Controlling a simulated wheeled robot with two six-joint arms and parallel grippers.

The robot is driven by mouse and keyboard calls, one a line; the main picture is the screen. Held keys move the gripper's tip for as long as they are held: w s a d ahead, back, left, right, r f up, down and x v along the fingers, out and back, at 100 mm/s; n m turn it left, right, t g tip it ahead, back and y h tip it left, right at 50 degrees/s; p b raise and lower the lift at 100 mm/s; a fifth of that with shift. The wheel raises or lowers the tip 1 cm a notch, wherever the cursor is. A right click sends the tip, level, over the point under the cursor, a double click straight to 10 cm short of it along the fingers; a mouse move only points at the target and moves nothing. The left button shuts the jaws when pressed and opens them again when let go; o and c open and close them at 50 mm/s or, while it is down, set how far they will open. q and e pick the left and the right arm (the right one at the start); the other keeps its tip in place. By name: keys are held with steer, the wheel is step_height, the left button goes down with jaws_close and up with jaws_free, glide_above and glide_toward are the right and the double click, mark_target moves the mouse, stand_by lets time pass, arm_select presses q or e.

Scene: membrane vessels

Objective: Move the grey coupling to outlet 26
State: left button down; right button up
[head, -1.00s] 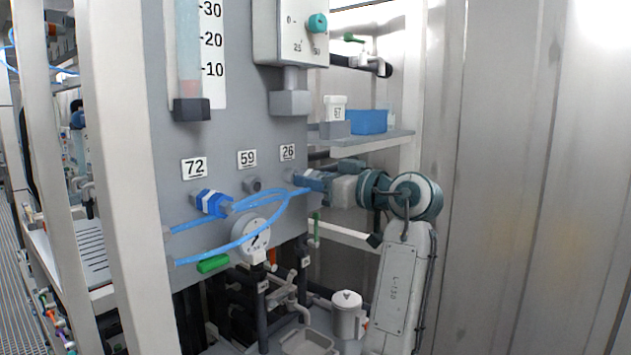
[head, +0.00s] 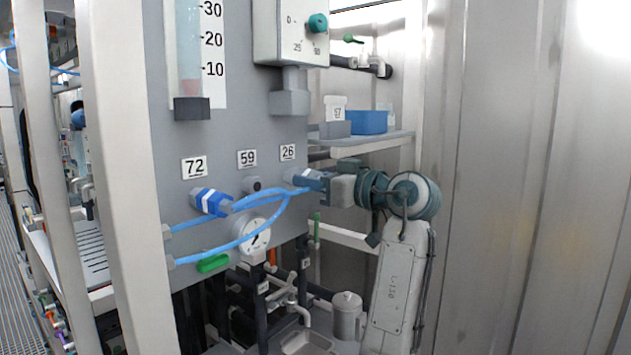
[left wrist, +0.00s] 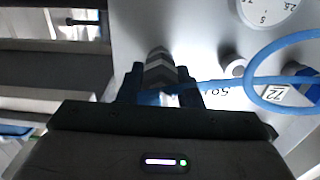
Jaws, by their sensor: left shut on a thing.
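The grey coupling (left wrist: 160,68) with pale chevron bands is between the fingers of my left gripper (left wrist: 161,88) in the left wrist view. A blue hose leads away from it. In the head view my left gripper (head: 312,181) is shut at the panel just below the label 26 (head: 288,152). The coupling (head: 294,177) shows only in part there, in line with outlet 26. The outlet itself is hidden, so I cannot tell how fully they meet. Outlet 59 (head: 252,185) is a bare grey stub. My right gripper is out of view.
A blue coupling with white bands (head: 210,201) sits at outlet 72, and its blue hose crosses the panel. A round gauge (head: 256,237) and green handle (head: 213,263) lie below. A shelf (head: 372,142) holds a blue bin (head: 368,122). A metal wall stands at right.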

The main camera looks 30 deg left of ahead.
arm_select(q)
steer(key=shift+a, duration=0.35)
steer(key=c, duration=0.9)
jaws_free()
steer(key=d+b, duration=0.2)
steer(key=d, duration=0.1)
steer(key=d+b, duration=0.2)
steer(key=d, duration=0.2)
steer(key=d+b, duration=0.2)
steer(key=d, duration=0.1)
steer(key=shift+s+d+b, duration=0.25)
steer(key=shift+s+b, duration=0.1)
steer(key=shift+d, duration=0.15)
